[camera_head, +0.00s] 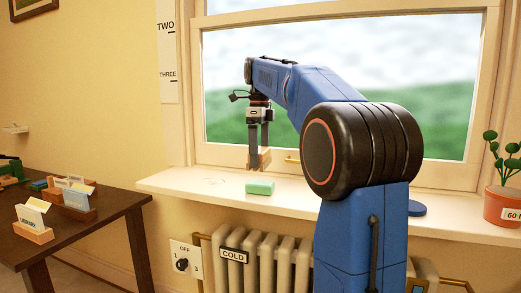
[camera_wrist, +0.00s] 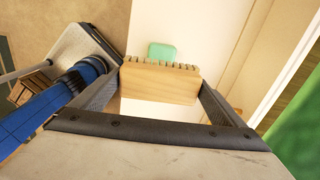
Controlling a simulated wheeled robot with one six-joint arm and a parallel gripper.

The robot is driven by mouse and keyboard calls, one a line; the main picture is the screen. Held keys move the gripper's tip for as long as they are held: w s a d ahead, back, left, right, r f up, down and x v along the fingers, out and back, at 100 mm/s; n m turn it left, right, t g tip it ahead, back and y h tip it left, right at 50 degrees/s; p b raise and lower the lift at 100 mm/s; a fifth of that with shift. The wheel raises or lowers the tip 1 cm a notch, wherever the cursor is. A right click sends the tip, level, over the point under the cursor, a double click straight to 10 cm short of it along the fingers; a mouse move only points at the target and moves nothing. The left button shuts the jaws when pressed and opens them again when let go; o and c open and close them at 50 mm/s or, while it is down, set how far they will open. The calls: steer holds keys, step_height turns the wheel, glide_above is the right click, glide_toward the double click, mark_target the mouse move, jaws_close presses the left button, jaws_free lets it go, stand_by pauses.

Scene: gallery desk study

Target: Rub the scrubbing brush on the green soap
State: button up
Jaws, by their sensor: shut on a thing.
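The green soap (camera_head: 260,187) is a small block lying on the white windowsill (camera_head: 215,187); it also shows in the wrist view (camera_wrist: 162,52), just beyond the brush. My gripper (camera_head: 260,150) points down over the sill and is shut on the scrubbing brush (camera_head: 263,159). In the wrist view the brush (camera_wrist: 160,83) is a pale wooden block with short bristles along its far edge, held between both fingers. The brush is above the soap and apart from it in the head view.
A dark table (camera_head: 85,235) at left carries card holders (camera_head: 33,222). A potted plant (camera_head: 503,190) stands at the sill's right end. A radiator (camera_head: 270,260) is below the sill, and the window (camera_head: 400,60) is behind. The sill left of the soap is mostly clear.

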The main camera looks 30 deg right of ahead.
mark_target(260, 169)
steer(key=shift+f, duration=2.25)
steer(key=shift+f, duration=0.6)
stand_by(0.6)
steer(key=shift+r, duration=3.55)
